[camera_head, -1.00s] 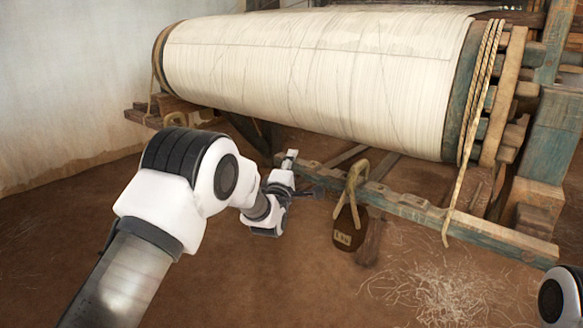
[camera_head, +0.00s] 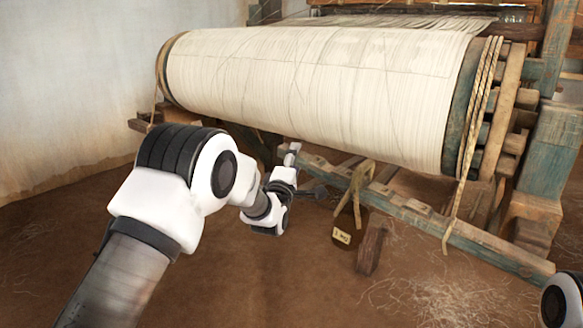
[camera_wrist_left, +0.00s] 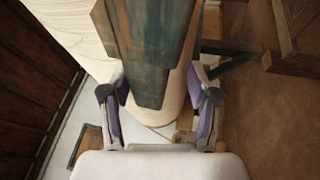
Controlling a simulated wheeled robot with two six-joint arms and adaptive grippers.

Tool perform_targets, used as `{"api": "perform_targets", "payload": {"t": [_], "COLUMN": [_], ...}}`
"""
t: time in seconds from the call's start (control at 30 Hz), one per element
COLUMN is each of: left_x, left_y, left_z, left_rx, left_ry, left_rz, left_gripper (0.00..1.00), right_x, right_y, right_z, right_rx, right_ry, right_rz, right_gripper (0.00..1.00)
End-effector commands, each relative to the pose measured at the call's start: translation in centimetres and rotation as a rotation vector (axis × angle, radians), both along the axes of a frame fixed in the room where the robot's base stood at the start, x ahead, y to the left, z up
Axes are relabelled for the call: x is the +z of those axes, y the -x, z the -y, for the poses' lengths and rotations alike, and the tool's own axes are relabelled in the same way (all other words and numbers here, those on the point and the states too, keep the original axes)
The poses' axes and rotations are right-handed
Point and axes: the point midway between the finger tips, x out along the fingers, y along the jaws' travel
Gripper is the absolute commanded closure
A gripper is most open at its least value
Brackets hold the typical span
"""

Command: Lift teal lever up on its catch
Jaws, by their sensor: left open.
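The teal lever (camera_head: 415,215) is a long worn wooden bar running below the cloth roll, from my left gripper down to the lower right. My left gripper (camera_head: 306,172) is open at its far left end. In the left wrist view the dark teal end of the lever (camera_wrist_left: 150,45) lies between the two spread fingers (camera_wrist_left: 158,84), with a gap showing on each side. A dark weight with a pale tag (camera_head: 345,237) hangs by a rope from the lever. The catch cannot be made out. My right gripper is out of view.
The large cream cloth roll (camera_head: 315,95) is above the lever. The loom's teal post (camera_head: 550,150) and ropes (camera_head: 478,110) stand at the right. Loose straw (camera_head: 435,300) lies on the brown floor, which is otherwise open in front.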

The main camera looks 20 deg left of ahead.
Motion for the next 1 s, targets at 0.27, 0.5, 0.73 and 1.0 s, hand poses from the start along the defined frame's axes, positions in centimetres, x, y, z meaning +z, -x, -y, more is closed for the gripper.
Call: {"api": "perform_targets", "payload": {"t": [0.27,0.5,0.73,1.0], "left_x": [-1.4,-2.6,-2.7,-2.8], "left_y": [5.8,10.5,11.3,11.3], "left_z": [0.1,0.3,0.3,0.3], "left_rx": [0.0,0.0,0.0,0.0], "left_ry": [0.0,-0.001,0.0,0.0], "left_rz": [-0.005,-0.004,-0.001,-0.003], "left_gripper": [0.4,0.4,0.4,0.4], "right_x": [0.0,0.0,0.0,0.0], "right_y": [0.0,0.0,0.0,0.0], "right_z": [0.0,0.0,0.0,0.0], "right_rx": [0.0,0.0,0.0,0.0], "right_ry": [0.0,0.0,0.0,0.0], "right_rz": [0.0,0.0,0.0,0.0], "right_gripper": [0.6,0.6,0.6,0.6]}}
